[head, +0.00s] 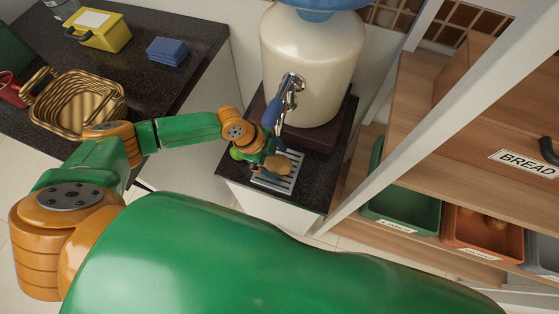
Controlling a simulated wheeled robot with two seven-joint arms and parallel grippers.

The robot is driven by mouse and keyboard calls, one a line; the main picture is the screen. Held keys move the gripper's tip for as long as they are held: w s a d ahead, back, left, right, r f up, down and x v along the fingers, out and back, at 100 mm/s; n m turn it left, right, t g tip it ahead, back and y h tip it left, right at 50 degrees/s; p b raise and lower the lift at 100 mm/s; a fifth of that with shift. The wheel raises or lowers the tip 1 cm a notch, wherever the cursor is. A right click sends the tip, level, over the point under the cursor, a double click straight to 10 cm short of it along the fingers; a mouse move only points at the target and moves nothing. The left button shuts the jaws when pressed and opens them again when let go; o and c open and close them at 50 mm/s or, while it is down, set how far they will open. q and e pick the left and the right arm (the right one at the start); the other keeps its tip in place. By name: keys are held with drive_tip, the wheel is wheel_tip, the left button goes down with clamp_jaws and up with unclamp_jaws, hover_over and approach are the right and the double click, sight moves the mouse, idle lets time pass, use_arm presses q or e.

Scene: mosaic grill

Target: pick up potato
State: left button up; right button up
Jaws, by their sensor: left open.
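A small brown potato (278,166) is at the slatted drip tray (274,180) below the dispenser's tap. My left gripper (271,158) is right at the potato, with its fingers open. The gripper partly covers the potato, and I cannot tell whether the fingers touch it. My right gripper is out of view.
The cream dispenser (312,60) with its metal tap (290,88) stands just behind the gripper. A wicker basket (78,103), yellow box (98,28) and blue stack (167,51) are on the left counter. Wooden shelves hold a green bin (402,212) and orange bin (482,243) at right.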

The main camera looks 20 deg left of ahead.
use_arm(q)
drive_tip(key=shift+d, duration=0.15)
drive_tip(key=shift+s, duration=0.15)
drive_tip(key=c, duration=0.7)
clamp_jaws()
